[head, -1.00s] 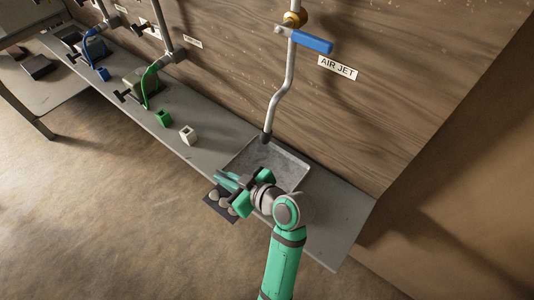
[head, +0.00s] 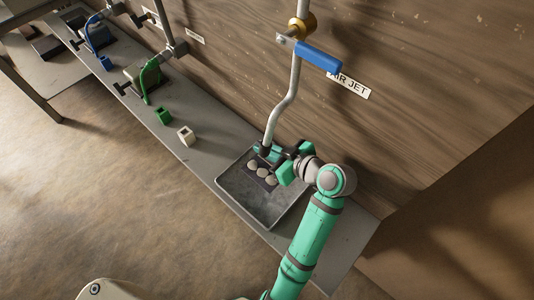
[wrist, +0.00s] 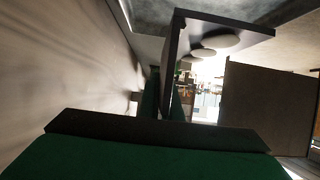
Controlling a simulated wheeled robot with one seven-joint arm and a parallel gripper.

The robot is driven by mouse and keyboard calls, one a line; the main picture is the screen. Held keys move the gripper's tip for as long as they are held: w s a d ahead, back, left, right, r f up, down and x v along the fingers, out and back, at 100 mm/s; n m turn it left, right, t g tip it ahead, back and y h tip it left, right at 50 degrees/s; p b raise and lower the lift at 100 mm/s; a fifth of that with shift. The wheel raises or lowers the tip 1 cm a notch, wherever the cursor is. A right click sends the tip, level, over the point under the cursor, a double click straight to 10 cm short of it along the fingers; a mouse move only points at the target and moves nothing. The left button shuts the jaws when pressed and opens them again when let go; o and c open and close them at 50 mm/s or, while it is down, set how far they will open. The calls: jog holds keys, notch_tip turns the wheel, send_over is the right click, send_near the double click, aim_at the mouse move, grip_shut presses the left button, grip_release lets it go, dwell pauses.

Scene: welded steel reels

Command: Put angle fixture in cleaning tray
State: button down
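The angle fixture is a dark L-shaped plate with pale round discs; in the head view its dark face (head: 249,177) is over the back part of the cleaning tray. The cleaning tray (head: 268,205) is a shallow grey metal pan on the bench. My green gripper (head: 268,154) reaches in from the right, above the tray's back edge, beside the pipe's lower end. In the wrist view the fixture (wrist: 174,62) has one wall between the fingers, so my gripper is shut on it. I cannot tell whether the fixture touches the tray floor.
A bent air-jet pipe (head: 287,97) with a blue handle (head: 319,56) hangs down close to my gripper. The wooden wall (head: 400,130) is behind. The tray's front is clear.

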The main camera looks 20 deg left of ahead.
aim_at(268, 162)
jog(key=shift+s+a+f, duration=0.15)
jog(key=shift+s+f, duration=0.05)
jog(key=shift+f, duration=0.45)
jog(key=shift+s+a+f, duration=0.15)
jog(key=shift+f, duration=0.45)
jog(key=shift+d+f, duration=0.3)
jog(key=shift+d, duration=0.05)
notch_tip(268, 162, down, 3)
jog(key=shift+r, duration=0.1)
jog(key=shift+w+f, duration=0.15)
jog(key=shift+f, duration=0.15)
jog(key=shift+w+a, duration=0.1)
jog(key=shift+w, duration=0.05)
jog(key=shift+w+f, duration=0.1)
